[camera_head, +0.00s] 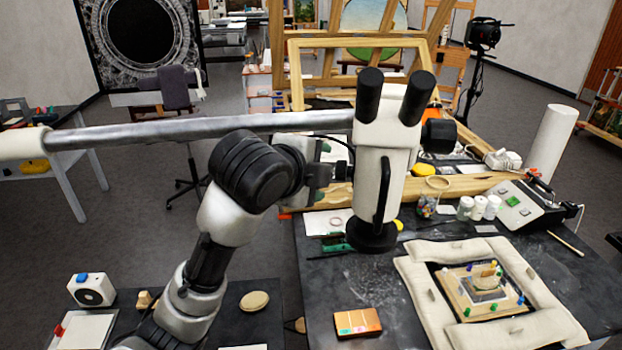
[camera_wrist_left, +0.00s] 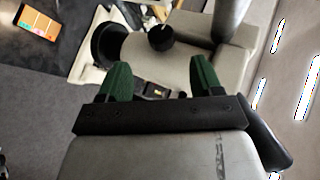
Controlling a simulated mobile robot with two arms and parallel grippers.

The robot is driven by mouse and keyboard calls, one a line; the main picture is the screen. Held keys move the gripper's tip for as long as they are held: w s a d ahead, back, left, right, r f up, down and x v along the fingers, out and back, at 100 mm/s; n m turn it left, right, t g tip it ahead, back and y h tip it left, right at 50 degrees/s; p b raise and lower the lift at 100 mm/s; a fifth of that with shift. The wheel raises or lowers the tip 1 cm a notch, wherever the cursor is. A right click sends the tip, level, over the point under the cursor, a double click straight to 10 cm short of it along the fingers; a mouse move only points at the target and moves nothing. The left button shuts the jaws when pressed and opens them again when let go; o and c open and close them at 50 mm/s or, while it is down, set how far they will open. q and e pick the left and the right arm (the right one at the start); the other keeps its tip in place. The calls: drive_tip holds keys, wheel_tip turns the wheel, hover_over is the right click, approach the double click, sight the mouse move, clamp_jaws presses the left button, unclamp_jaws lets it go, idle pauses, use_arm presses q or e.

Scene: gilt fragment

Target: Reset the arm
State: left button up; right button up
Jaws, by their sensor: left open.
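My left arm rises from the bottom left in the head view. My left gripper (camera_head: 322,178) is beside the left side of the white microscope (camera_head: 385,150), partly hidden by my wrist. In the left wrist view, the green fingers of the left gripper (camera_wrist_left: 161,80) are spread apart with nothing held between them. The microscope body (camera_wrist_left: 165,60) lies beyond the fingertips; I cannot tell whether they touch it. My right gripper is in neither view.
The microscope hangs from a long metal boom (camera_head: 200,130) over the dark table (camera_head: 350,280). A fragment (camera_head: 487,281) sits on a board inside padded cushions (camera_head: 420,290). An orange box (camera_head: 358,322) is at the table front. Jars (camera_head: 478,208) stand behind. A low side table (camera_head: 130,300) is left.

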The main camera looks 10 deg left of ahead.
use_arm(q)
drive_tip(key=shift+s+a+r, duration=0.2)
drive_tip(key=shift+s+r, duration=0.15)
drive_tip(key=shift+s, duration=0.25)
